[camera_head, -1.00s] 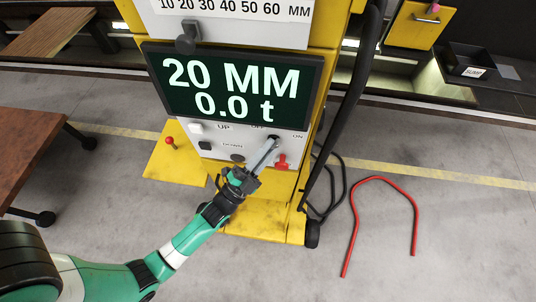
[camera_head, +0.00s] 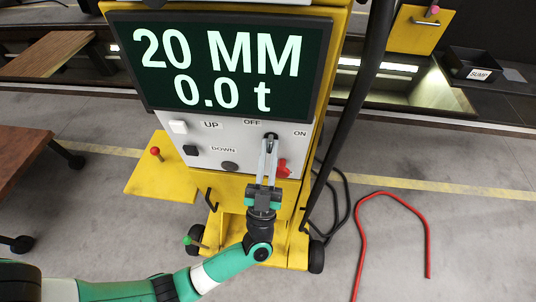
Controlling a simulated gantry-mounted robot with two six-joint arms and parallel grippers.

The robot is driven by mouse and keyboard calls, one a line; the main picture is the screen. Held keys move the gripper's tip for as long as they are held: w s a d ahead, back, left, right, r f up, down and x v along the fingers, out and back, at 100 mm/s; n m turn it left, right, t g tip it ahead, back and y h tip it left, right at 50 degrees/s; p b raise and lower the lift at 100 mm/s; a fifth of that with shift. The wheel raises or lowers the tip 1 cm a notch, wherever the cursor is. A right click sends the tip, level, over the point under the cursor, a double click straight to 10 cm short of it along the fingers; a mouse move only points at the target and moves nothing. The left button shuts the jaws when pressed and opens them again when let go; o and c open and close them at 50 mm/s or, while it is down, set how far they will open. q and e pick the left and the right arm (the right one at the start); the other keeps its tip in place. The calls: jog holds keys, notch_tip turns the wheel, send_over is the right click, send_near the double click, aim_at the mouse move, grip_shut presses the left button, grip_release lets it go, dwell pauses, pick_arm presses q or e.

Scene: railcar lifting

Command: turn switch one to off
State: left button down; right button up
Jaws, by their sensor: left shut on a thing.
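Switch one is a dark rotary knob (camera_head: 270,137) on the white control panel (camera_head: 215,133) of the yellow lifting cabinet. It sits between the OFF label (camera_head: 252,122) and the ON label (camera_head: 300,133). My left gripper (camera_head: 269,145) reaches up from below, with its long fingers shut on the knob, which they partly hide. The knob's exact pointing direction is hard to tell. My right gripper does not show.
The display (camera_head: 218,68) above the panel reads 20 MM and 0.0 t. A white button (camera_head: 178,127) by UP, a black button (camera_head: 190,151) by DOWN and a round dark knob (camera_head: 229,166) lie left. A red bent bar (camera_head: 390,195) lies on the floor at right.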

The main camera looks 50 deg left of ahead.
pick_arm(q)
jog(key=shift+n+g+y, duration=0.5)
jog(key=shift+n, duration=0.4)
jog(key=c, duration=0.9)
grip_release()
jog(key=b+v, duration=0.2)
jog(key=v, duration=0.9)
jog(key=shift+d+f, duration=0.2)
jog(key=shift+s, duration=0.1)
